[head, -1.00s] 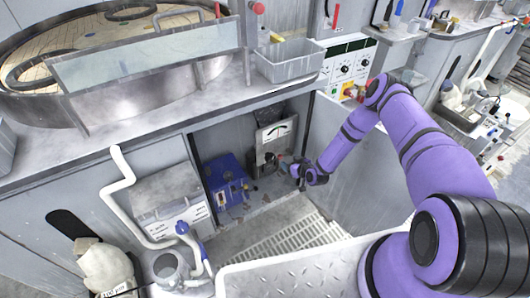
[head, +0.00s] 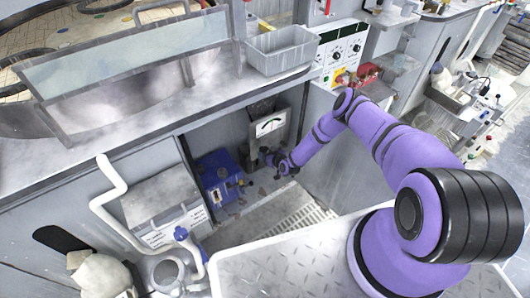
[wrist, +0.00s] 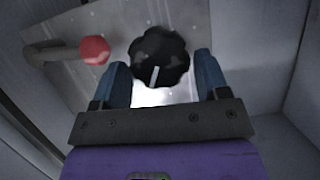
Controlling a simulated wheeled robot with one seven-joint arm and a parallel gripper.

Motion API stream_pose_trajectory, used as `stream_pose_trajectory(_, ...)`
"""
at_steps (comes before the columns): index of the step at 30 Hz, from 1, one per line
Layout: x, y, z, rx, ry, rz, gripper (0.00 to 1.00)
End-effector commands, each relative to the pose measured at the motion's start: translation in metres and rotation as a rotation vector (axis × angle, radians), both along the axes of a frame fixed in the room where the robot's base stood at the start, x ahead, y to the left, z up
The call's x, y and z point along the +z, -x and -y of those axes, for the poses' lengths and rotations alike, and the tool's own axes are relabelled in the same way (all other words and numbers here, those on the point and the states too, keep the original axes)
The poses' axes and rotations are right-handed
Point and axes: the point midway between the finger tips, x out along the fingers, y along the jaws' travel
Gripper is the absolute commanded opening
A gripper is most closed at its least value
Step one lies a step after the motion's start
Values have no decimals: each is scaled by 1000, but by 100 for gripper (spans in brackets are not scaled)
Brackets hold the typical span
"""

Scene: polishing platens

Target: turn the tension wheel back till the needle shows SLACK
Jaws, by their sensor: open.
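The tension wheel, a black lobed knob (wrist: 158,57) with a white mark, sits on a grey metal panel in the wrist view. My gripper (wrist: 162,62) is open, with one blue-grey finger on each side of the knob's lower part. I cannot tell whether the fingers touch it. The gauge (head: 269,126) is a white dial with a dark arc above my gripper. Its needle and lettering are too small to read.
A red ball-ended lever (wrist: 95,50) is left of the knob. A blue box (head: 218,178) stands left of my gripper in the bay. Bay walls are close on both sides. A grey tray (head: 280,50) sits on the counter above.

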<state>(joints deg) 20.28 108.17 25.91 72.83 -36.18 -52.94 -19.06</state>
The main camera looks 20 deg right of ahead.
Motion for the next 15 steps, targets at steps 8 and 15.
stream_pose_trajectory(8, -8, -17, -6, -1, 0, 0, 68)
stream_pose_trajectory(15, -8, -18, -7, 0, -1, 0, 68)
